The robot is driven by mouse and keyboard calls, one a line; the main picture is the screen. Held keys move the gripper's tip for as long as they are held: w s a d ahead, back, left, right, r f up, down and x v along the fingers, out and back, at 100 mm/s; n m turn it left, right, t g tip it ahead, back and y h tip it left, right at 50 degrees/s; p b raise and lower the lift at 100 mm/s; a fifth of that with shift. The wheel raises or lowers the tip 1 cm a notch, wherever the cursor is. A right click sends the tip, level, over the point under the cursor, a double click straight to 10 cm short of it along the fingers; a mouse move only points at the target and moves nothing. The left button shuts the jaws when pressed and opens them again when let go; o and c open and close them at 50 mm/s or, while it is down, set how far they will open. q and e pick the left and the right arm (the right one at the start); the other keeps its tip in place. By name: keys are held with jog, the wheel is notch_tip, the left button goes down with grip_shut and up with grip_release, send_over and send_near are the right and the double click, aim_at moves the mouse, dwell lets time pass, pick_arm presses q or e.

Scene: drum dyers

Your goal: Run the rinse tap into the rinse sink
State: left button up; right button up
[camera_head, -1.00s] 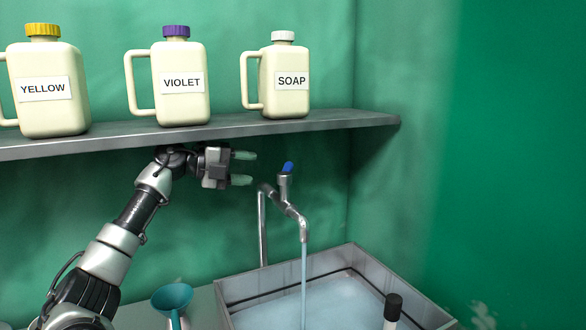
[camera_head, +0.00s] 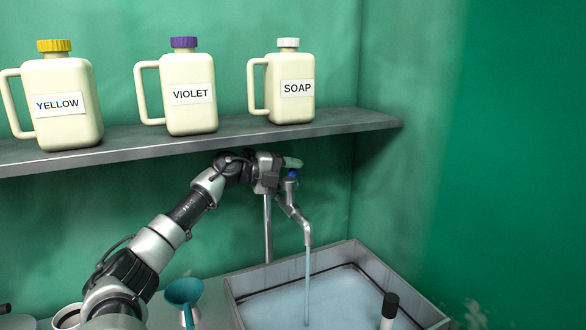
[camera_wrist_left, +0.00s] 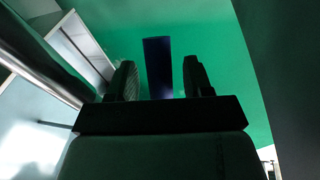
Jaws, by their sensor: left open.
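The rinse tap (camera_head: 291,209) is a metal pipe with a bent spout and a blue lever (camera_head: 292,174) on top. A stream of water (camera_head: 307,285) falls from its spout into the grey rinse sink (camera_head: 237,303), which holds pale blue water. My left gripper (camera_head: 291,162) is at the lever, under the shelf, and partly hides it. In the left wrist view, the dark blue lever (camera_wrist_left: 158,67) stands between the two spread fingers, with gaps on both sides. My left gripper is open. My right gripper is not in view.
A grey shelf (camera_head: 350,121) above my arm carries the yellow (camera_head: 64,125), violet (camera_head: 190,117) and soap (camera_head: 289,107) jugs. A teal funnel (camera_head: 184,291) stands left of the sink. A black-topped object (camera_head: 390,305) is at the sink's front right.

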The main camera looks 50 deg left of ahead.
pick_arm(q)
jog(key=shift+w+d, duration=0.1)
jog(key=shift+w, duration=0.05)
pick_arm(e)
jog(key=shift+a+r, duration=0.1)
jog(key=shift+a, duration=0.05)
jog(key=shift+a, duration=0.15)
pick_arm(q)
grip_shut()
jog(key=shift+f, duration=0.15)
jog(key=n+y+b, duration=0.1)
jog(key=y+b, duration=0.1)
jog(key=b, duration=0.3)
jog(key=s+a+n+t+y+b, duration=0.1)
jog(key=y+b, duration=0.1)
jog(key=b, duration=0.2)
jog(key=n+y+b, duration=0.2)
jog(key=b, duration=0.3)
jog(key=shift+s+a+b, duration=0.15)
jog(key=shift+s+b, duration=0.15)
jog(key=shift+s, duration=0.1)
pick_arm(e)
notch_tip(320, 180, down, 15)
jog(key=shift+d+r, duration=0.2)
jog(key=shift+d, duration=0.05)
